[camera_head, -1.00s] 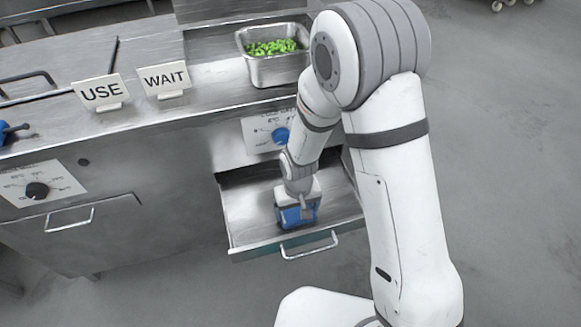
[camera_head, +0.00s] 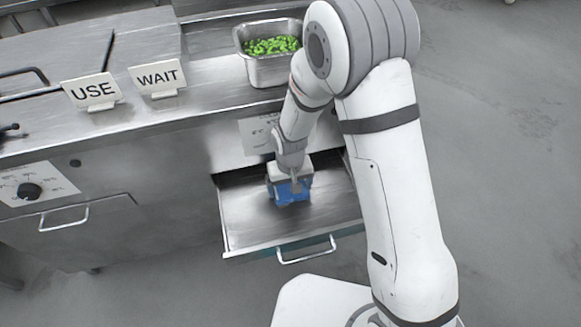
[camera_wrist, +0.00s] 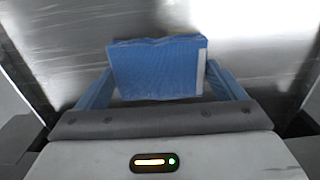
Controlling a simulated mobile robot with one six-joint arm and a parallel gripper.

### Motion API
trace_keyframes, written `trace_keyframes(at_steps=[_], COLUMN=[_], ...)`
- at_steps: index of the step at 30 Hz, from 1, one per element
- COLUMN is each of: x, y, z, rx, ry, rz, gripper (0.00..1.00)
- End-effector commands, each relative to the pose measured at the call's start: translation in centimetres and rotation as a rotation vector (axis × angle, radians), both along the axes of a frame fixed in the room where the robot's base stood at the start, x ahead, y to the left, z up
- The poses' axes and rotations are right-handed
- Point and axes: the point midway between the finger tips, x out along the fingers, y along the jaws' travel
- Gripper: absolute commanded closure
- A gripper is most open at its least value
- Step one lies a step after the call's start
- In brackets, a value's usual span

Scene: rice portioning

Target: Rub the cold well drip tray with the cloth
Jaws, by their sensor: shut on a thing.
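The drip tray (camera_head: 245,220) is a shallow metal drawer, pulled out from the counter front below the pan of green vegetables. My gripper (camera_head: 290,190) reaches down into it, toward its back. It is shut on a folded blue cloth (camera_wrist: 157,70), which shows between the two blue fingers in the wrist view. The cloth is low over the tray floor (camera_wrist: 240,50); I cannot tell exactly how firmly it touches. In the head view the cloth and the blue fingers blend together. The tray's right side is partly hidden by my arm.
A metal pan (camera_head: 270,68) of green vegetables sits in the counter. USE (camera_head: 92,91) and WAIT (camera_head: 158,78) signs stand to its left. The tray's handle (camera_head: 306,251) sticks out in front. A closed drawer handle (camera_head: 64,218) is at left. The floor at right is clear.

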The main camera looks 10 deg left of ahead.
Motion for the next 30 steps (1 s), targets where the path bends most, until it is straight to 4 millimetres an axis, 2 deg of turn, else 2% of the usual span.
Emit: trace_keyframes(at_steps=[1,2,18,23,30], x=[0.0,-0.1,-0.2,-0.3,-0.3], y=[0.0,0.0,0.2,0.2,0.2], z=[1.6,2.1,6.8,7.6,7.6], rx=[0.002,0.001,0.0,0.0,0.0], ry=[-0.002,-0.003,0.0,0.001,0.001], rz=[0.0,0.001,0.007,0.008,0.009], gripper=[0.35,0.35,0.35,0.35,0.35])
